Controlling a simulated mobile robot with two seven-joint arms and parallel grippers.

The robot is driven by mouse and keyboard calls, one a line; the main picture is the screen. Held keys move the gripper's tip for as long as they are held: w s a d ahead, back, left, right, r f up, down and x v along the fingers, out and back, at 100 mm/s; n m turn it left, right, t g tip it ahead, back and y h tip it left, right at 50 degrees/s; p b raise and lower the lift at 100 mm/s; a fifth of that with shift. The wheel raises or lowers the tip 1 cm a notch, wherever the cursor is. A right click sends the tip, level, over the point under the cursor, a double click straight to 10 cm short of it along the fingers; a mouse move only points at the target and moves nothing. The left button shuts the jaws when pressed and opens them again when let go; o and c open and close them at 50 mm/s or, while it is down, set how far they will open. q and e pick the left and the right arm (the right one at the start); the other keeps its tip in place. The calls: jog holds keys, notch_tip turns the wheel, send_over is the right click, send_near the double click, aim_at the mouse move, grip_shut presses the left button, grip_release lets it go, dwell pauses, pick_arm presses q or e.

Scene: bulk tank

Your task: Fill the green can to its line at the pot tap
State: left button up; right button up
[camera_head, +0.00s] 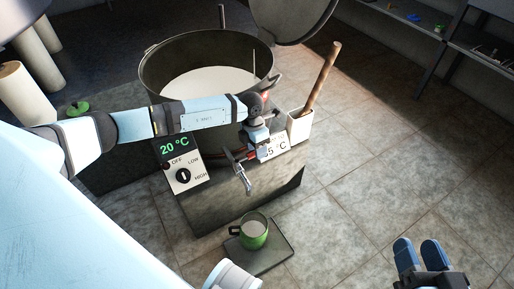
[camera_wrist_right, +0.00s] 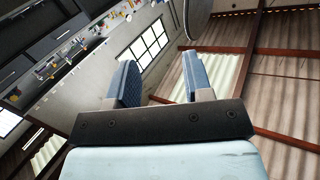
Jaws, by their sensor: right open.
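The green can (camera_head: 252,238) stands upright on a dark square plate (camera_head: 283,256) below the pot tap, with white liquid in it. I cannot make out its line. The metal pot tap (camera_head: 240,172) sticks out of the front of the pot's stand, above the can; I see no clear stream from it. My left gripper (camera_head: 258,145) is at the tap, by its red part; its fingers are too small and covered to tell if they are shut. My right gripper (camera_head: 432,252) is open and empty at the lower right; its fingers also show apart in the right wrist view (camera_wrist_right: 160,88).
The large pot (camera_head: 145,78) holds white liquid, with a round lid raised behind it. A control box (camera_head: 182,175) reads 20 °C. A white holder (camera_head: 299,127) with a wooden handle stands at the stand's right corner. The tiled floor at right is clear.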

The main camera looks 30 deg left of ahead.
pick_arm(q)
notch_tip(320, 180, up, 14)
jog(key=w+a+p, duration=0.1)
jog(key=a+p, duration=0.1)
jog(key=p, duration=0.3)
jog(key=shift+a+f, duration=0.2)
jog(key=shift+f, duration=0.05)
pick_arm(e)
notch_tip(320, 180, up, 6)
jog(key=m+t, duration=0.1)
jog(key=t, duration=0.1)
jog(key=shift+d+r+t, duration=0.2)
jog(key=shift+r+t, duration=0.05)
jog(key=shift+t, duration=0.05)
jog(key=shift+s, duration=0.1)
